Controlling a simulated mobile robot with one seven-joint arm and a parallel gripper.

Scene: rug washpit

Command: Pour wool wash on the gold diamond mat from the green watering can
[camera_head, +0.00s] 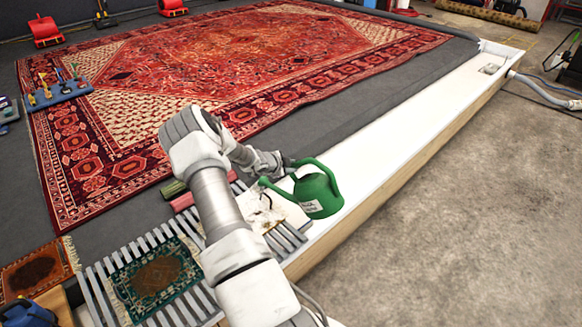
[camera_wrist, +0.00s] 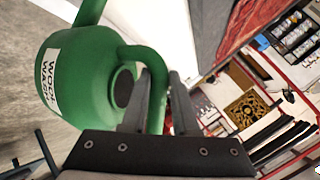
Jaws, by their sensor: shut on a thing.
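The green watering can (camera_head: 322,192), with a white label, hangs in the air over the slatted rack's right end and the white ledge. Its spout points left in the head view. It also shows large in the wrist view (camera_wrist: 90,75), with the label reading "WOOL WASH". My gripper (camera_head: 284,163) is shut on the can's green handle; both fingers show in the wrist view (camera_wrist: 158,95). A pale mat with dark marks (camera_head: 258,209) lies below the spout. A green-bordered mat with a brown centre (camera_head: 155,278) lies on the rack. I cannot tell which mat is the gold diamond one.
The slatted rack (camera_head: 95,297) runs along the front. A reddish-brown mat (camera_head: 36,270) lies at far left. A large red rug (camera_head: 215,75) covers the grey floor behind. The long white ledge (camera_head: 420,120) is mostly clear. Brushes stand in a blue holder (camera_head: 58,95).

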